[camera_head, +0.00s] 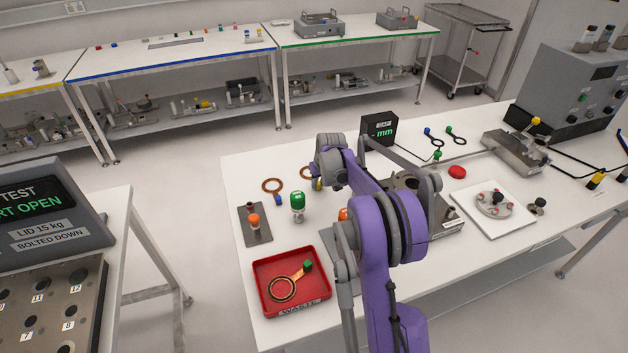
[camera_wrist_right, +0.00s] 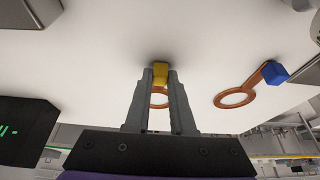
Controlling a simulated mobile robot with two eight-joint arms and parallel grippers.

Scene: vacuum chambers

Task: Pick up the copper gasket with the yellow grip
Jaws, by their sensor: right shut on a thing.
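The copper gasket with the yellow grip (camera_wrist_right: 160,73) is between the fingertips of my right gripper (camera_wrist_right: 156,78) in the right wrist view. Its copper ring (camera_wrist_right: 158,97) shows partly between the fingers. In the head view my right gripper (camera_head: 319,178) is at the table's far left part, with the copper ring (camera_head: 306,172) showing beside it. The fingers are shut on the yellow grip. I cannot tell whether the gasket touches the table. My left gripper is not in view.
A copper gasket with a blue grip (camera_head: 272,186) lies to the left. A green-topped bottle (camera_head: 297,205) stands close in front. A red waste tray (camera_head: 262,307) holds a green-gripped gasket (camera_head: 284,290). The black gap display (camera_head: 379,130) stands behind at right.

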